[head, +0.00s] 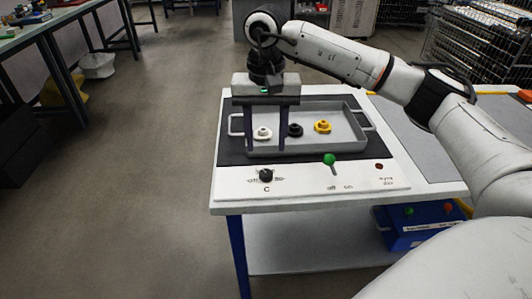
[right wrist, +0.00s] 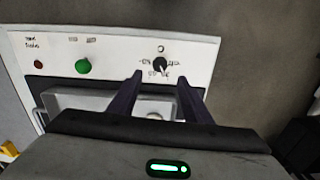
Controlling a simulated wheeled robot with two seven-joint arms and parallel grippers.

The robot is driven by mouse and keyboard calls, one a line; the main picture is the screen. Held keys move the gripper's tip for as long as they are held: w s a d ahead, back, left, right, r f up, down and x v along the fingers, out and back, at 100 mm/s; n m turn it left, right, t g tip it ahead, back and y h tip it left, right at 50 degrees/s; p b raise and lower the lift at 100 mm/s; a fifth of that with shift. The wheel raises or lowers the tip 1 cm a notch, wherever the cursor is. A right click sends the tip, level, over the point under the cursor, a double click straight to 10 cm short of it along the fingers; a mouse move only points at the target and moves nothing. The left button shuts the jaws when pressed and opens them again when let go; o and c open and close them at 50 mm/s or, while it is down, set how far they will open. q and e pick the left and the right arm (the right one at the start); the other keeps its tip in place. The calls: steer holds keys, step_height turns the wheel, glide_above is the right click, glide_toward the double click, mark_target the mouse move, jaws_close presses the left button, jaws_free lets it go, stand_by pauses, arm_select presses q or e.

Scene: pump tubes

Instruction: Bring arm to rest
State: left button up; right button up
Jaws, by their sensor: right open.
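My right gripper (head: 267,147) is open and hangs fingers down over the left part of a grey tray (head: 345,107). Nothing shows between its fingers in the head view but a white part (head: 263,133) lying in the tray behind them. In the right wrist view the two dark fingers (right wrist: 158,90) stand apart, with the tray (right wrist: 75,98) below. My right arm (head: 340,55) reaches in from the right. My left gripper is not in view.
The tray also holds a black part (head: 295,130) and a yellow part (head: 322,126). In front, a white panel (head: 220,185) carries a black dial (head: 265,175), a green knob (head: 330,159) and a red button (head: 379,166).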

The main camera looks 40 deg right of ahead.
steer(key=shift+r, duration=0.75)
